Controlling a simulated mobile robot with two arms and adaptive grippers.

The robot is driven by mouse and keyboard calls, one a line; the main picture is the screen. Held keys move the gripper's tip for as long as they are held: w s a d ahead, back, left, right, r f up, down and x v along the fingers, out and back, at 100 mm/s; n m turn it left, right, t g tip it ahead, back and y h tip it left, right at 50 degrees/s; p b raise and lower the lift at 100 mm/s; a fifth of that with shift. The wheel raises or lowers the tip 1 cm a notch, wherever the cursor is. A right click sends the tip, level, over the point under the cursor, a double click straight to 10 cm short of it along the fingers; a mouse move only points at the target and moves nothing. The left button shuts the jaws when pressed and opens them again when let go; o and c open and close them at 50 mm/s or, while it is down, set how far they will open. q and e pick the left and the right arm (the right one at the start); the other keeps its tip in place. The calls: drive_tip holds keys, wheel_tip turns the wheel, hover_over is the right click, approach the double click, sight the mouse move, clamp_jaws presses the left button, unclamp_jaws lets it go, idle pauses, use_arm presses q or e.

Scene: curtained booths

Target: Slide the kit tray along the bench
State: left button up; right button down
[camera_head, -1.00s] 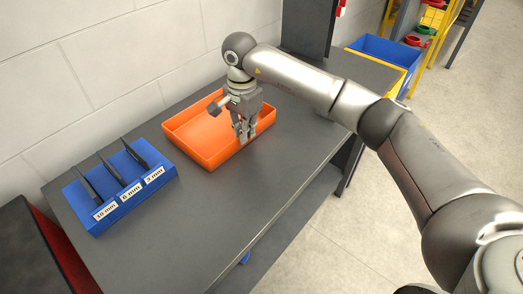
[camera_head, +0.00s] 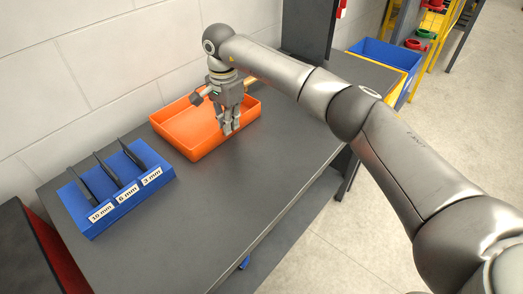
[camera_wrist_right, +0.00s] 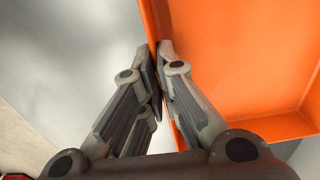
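The kit tray is an orange, shallow, open tray (camera_head: 185,128) flat on the dark grey bench (camera_head: 225,195), near the wall. It looks empty. My right gripper (camera_head: 229,131) reaches down from above at the tray's front wall. In the right wrist view its fingers (camera_wrist_right: 160,52) are closed together on the tray wall, one on each side, with the orange tray (camera_wrist_right: 235,60) to the right. My left gripper is not in view.
A blue holder (camera_head: 130,202) with several slots labelled 10 mm, 6 mm and 3 mm stands left of the tray, with a small gap between. A dark upright panel (camera_head: 308,30) stands behind. The bench's front is clear. A blue bin (camera_head: 385,62) is beyond the bench's right end.

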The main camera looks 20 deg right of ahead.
drive_tip(key=c, duration=1.6)
unclamp_jaws()
drive_tip(key=shift+o, duration=0.2)
drive_tip(key=shift+r, duration=0.1)
wheel_tip(320, 180, up, 12)
